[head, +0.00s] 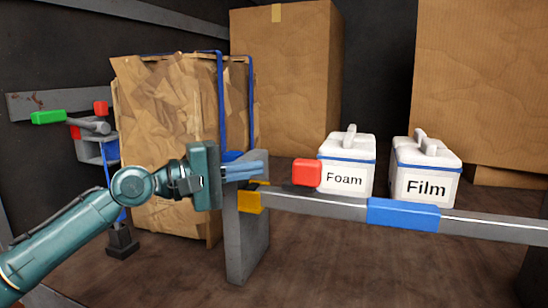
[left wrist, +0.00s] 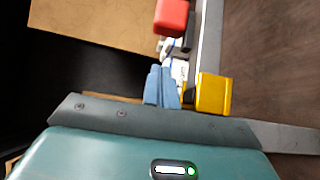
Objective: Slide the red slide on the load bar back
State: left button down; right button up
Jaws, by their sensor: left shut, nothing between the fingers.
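The load bar (head: 340,208) is a grey rail running from a grey post to the right edge in the head view. The fingers also show in the left wrist view (left wrist: 162,84), beside a yellow block. My right gripper is not in view.
A yellow block (head: 251,198) and a blue sleeve (head: 403,214) sit on the bar. White boxes marked Foam (head: 345,160) and Film (head: 425,172) stand behind it. A paper-wrapped load (head: 165,110) with blue straps and large cartons (head: 285,80) stand behind. A green-handled fixture (head: 48,117) is at left.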

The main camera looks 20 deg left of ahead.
aim_at(302, 176)
pick_arm(q)
jog(key=d, duration=0.1)
jog(key=d+p, duration=0.1)
jog(key=d, duration=0.2)
jog(key=shift+w+d+p, duration=0.3)
jog(key=shift+d, duration=0.1)
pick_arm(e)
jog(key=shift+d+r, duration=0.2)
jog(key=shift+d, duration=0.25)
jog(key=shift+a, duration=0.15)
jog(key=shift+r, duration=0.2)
